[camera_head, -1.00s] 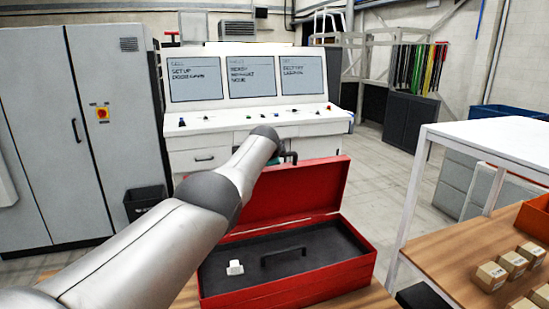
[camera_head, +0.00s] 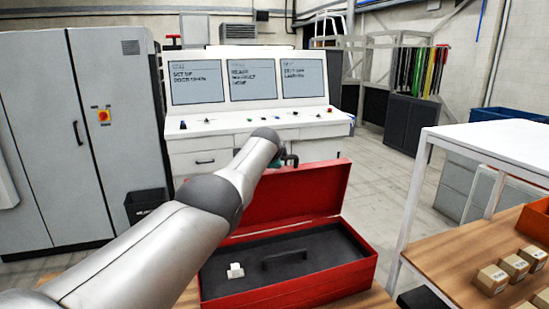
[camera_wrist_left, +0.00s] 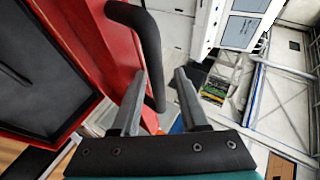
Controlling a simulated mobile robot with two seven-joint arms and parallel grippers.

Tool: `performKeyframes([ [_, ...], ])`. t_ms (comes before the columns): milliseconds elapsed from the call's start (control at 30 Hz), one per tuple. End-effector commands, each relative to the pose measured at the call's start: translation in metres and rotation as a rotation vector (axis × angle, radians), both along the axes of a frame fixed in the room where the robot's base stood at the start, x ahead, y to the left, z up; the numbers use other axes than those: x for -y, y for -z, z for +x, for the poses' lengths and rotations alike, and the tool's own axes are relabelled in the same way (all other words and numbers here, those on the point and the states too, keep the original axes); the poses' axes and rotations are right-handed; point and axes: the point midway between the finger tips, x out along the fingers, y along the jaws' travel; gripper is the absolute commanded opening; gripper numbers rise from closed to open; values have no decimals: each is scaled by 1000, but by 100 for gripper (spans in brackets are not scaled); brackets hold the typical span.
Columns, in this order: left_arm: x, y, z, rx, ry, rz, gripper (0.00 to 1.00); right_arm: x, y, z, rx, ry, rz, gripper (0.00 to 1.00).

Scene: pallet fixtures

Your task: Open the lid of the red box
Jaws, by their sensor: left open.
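The red box (camera_head: 290,295) stands on the wooden bench in front of me. Its lid (camera_head: 310,190) is up, standing roughly upright along the back edge. Inside are a dark tray with a black handle (camera_head: 284,257) and a small white piece (camera_head: 235,271). The lid's black handle (camera_wrist_left: 150,38) shows in the left wrist view, against the red lid (camera_wrist_left: 105,45). My left gripper (camera_wrist_left: 160,76) is open, its two fingers on either side of the handle's bar. I cannot tell whether they touch it. In the head view my arm hides most of this gripper. My right gripper is not in view.
A white console (camera_head: 255,125) with screens stands behind the box. A grey cabinet (camera_head: 50,140) and a black bin (camera_head: 146,203) are at left. At right are a white-topped table (camera_head: 490,145), small cardboard boxes (camera_head: 491,279) and an orange bin (camera_head: 536,218).

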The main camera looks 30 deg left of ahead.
Motion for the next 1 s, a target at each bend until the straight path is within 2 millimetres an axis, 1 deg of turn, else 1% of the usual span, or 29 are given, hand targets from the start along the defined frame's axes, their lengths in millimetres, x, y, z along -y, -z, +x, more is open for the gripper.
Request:
performKeyframes([
  [33,0,4,-1,-10,-1,-2,50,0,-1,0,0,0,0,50],
  [167,0,3,-3,-10,-3,-1,50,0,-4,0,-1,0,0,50],
  [367,0,-2,-8,-9,-6,-1,50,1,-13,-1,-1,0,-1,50],
  [733,8,-12,-22,-6,-1,-1,50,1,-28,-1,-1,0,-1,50],
  [1000,14,-22,-36,-1,0,1,50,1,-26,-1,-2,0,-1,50],
])
